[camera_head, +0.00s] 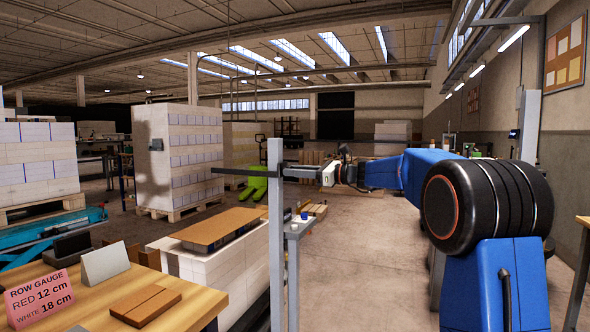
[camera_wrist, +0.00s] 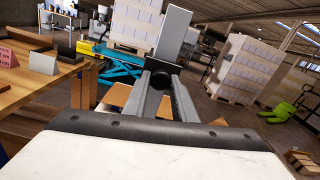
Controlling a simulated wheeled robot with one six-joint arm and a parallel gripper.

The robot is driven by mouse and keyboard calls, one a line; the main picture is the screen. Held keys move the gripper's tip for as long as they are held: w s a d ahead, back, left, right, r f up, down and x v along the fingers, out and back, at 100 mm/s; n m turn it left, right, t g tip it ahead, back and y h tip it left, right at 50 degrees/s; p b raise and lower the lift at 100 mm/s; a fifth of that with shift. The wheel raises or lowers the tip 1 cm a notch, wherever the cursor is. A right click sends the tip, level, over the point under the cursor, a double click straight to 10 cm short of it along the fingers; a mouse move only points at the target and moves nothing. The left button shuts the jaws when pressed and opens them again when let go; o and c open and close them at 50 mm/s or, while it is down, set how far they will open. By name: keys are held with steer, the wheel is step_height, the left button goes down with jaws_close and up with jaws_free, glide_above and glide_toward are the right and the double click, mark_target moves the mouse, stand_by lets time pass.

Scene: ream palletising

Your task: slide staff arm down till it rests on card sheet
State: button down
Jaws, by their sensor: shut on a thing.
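The measuring staff (camera_head: 275,240) is an upright pale grey post; its top also shows in the wrist view (camera_wrist: 174,34). The thin dark staff arm (camera_head: 240,171) sticks out level from it to the left, over the brown card sheet (camera_head: 215,229). The card sheet lies on a white ream stack, with a clear gap below the staff arm. My gripper (camera_head: 326,174) is right of the staff, shut on the staff arm's near end. In the wrist view my fingers (camera_wrist: 162,98) close around a dark piece in front of the post. Most of the card is hidden there.
A wooden table (camera_head: 60,290) at front left bears a pink row gauge sign (camera_head: 40,296), a blank card stand (camera_head: 105,264) and brown blocks (camera_head: 146,303). A small stand (camera_head: 298,228) with little items is right of the staff. Loaded pallets (camera_head: 180,155) stand behind.

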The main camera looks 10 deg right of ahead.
glide_toward(281, 231)
steer(key=x, duration=0.4)
steer(key=shift+w+a, duration=0.2)
steer(key=c, duration=1.5)
jaws_free()
steer(key=shift+o, duration=0.2)
steer(key=v, duration=1.7)
steer(key=shift+d, duration=0.2)
steer(key=shift+s, duration=0.1)
